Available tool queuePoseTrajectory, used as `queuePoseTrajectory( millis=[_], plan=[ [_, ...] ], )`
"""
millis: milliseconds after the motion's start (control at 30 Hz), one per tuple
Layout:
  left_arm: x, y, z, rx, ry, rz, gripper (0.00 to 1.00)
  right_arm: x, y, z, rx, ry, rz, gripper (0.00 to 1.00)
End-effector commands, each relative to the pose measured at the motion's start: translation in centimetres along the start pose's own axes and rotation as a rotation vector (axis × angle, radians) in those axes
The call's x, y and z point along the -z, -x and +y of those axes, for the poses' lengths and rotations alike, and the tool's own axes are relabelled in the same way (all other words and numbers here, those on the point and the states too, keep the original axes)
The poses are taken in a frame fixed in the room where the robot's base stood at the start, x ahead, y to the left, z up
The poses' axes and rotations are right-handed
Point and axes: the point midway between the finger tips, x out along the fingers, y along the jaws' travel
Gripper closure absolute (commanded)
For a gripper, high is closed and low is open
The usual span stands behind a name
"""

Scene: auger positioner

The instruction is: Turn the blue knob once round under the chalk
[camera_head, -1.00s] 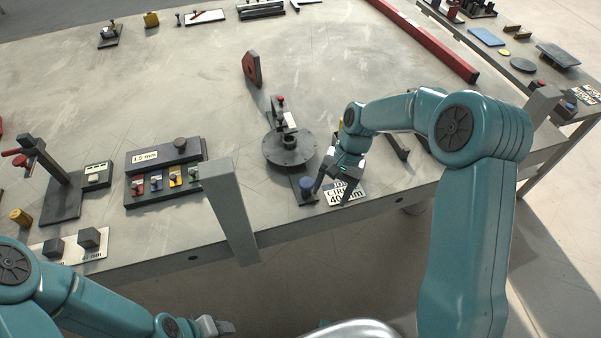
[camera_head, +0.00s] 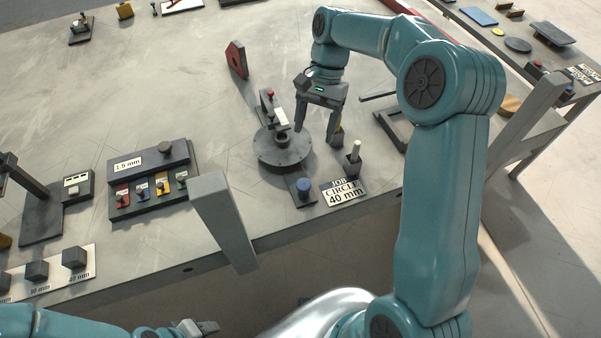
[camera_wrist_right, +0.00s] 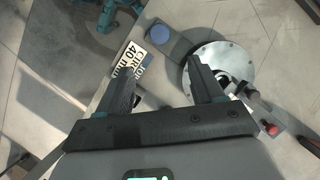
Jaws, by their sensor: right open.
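The blue knob (camera_head: 303,186) stands upright on a dark plate at the front of a round grey disc (camera_head: 283,158). The knob also shows near the top of the right wrist view (camera_wrist_right: 160,33). A pale upright stick (camera_head: 355,151), perhaps the chalk, stands in a dark block right of the disc. My right gripper (camera_head: 315,136) is open and empty beside the disc's right side, behind the knob and apart from it. A red-topped clamp (camera_head: 270,94) stands at the disc's far side. My left gripper (camera_head: 206,327) is low at the front, off the table.
A job card (camera_head: 343,191) reading circle 40 mm lies right of the knob. A grey post (camera_head: 224,220) rises at the table's front edge. A panel with coloured tags (camera_head: 150,180) is to the left.

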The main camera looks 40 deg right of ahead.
Motion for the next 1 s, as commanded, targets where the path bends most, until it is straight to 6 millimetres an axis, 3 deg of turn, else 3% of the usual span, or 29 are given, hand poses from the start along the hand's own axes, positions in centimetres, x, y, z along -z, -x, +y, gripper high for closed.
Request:
queuePoseTrajectory(
  millis=[300, 500, 700, 1000],
  plan=[
    [0.0, -0.1, 0.0, 0.0, 0.0, 0.0, 0.52, -0.1, -7.8, 0.3, -0.003, -0.001, -0.004, 0.33],
    [0.0, 0.0, 0.0, 0.0, 0.0, 0.0, 0.52, -0.1, -11.8, 0.1, -0.002, 0.001, -0.003, 0.33],
    [0.0, 0.1, 0.0, 0.0, 0.0, 0.0, 0.52, 0.0, -13.8, -0.1, -0.001, 0.002, -0.001, 0.33],
    [0.0, 0.1, 0.0, 0.0, 0.0, 0.0, 0.52, 0.1, -14.2, -0.2, 0.0, 0.003, 0.0, 0.33]
  ],
)
